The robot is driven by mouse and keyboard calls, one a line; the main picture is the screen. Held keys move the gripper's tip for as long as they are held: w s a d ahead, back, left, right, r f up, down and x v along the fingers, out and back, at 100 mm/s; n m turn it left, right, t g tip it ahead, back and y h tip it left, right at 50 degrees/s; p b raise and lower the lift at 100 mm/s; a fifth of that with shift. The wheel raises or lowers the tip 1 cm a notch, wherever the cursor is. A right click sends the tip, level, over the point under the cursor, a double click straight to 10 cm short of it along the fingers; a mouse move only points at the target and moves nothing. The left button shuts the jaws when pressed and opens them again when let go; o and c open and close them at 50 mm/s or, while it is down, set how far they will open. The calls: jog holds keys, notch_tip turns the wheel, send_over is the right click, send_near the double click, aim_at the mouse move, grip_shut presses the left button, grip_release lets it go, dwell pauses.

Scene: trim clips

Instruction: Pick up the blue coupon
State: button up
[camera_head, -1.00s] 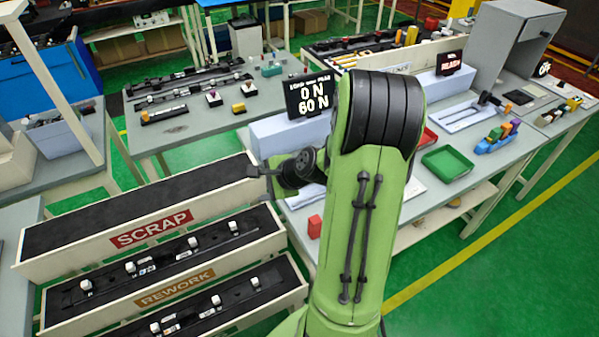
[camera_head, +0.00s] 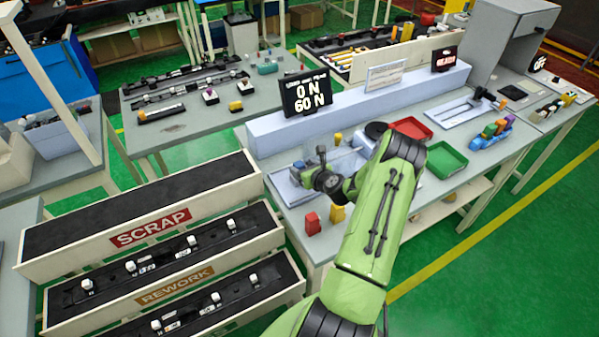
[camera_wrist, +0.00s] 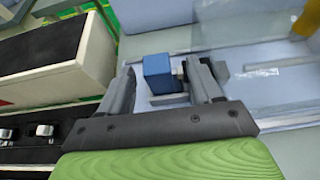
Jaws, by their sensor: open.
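A blue block (camera_wrist: 157,73), which looks like the blue coupon, lies on the pale tray at the left end of the bench. It shows between and just past the fingertips of my gripper (camera_wrist: 163,82) in the wrist view. The jaws are open and apart, and I see no firm hold on the block. A small pale fitting sits at the block's right side, near the right finger. In the head view my gripper (camera_head: 312,174) is low over the tray (camera_head: 284,190), and part of the blue block (camera_head: 299,165) shows beside it.
A red block (camera_head: 312,224) and a yellow block (camera_head: 337,213) stand at the bench's front edge. A red tray (camera_head: 411,128), a green tray (camera_head: 446,160) and a blue rack of coloured pieces (camera_head: 490,138) are to the right. The scrap bin (camera_head: 130,209) is left of the bench.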

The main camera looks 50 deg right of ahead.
aim_at(296, 164)
jog(key=x, duration=0.5)
jog(key=shift+w+a+f+p, duration=0.1)
jog(key=shift+w+f+p, duration=0.05)
jog(key=shift+p, duration=0.15)
jog(key=shift+c, duration=0.7)
jog(key=c, duration=0.9)
